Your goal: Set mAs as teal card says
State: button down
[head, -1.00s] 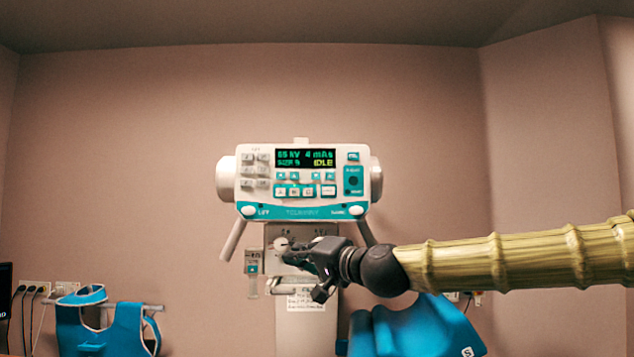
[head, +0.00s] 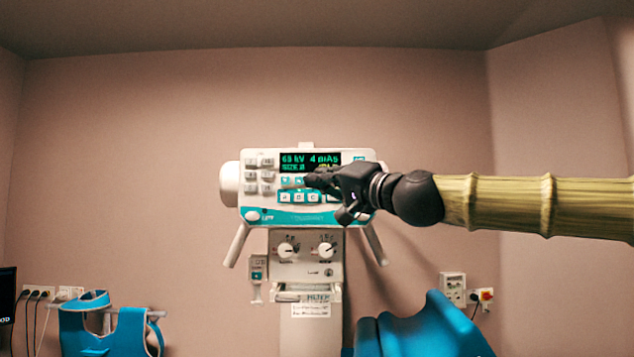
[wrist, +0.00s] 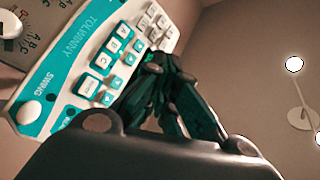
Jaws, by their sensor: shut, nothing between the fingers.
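The console (head: 262,209) is a white and teal panel on a column. Its green display (head: 310,159) reads about 65 kV and 4 mAs, with a size line below; the status word is partly hidden. My gripper (head: 312,180) is shut and empty, in front of the panel's right half, by the small teal keys under the display. It covers part of the keys there. In the wrist view the shut fingers (wrist: 165,75) are close to the teal keys (wrist: 122,31); I cannot tell whether they touch. No teal card can be made out.
Two dials (head: 286,250) sit on the column below the console, above a filter label (head: 311,309). A teal apron (head: 100,330) hangs at the lower left. A blue padded shape (head: 425,325) stands at the lower right. Wall sockets (head: 452,289) are behind it.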

jog(key=w+p, duration=0.1)
jog(key=w, duration=0.7)
jog(key=shift+w, duration=0.35)
jog(key=shift+w, duration=0.15)
dwell(1.4)
jog(key=shift+w, duration=0.35)
jog(key=shift+w, duration=0.35)
dwell(0.9)
jog(key=shift+s+b, duration=0.15)
jog(key=shift+b, duration=0.15)
jog(key=shift+s, duration=0.65)
jog(key=shift+b, duration=0.3)
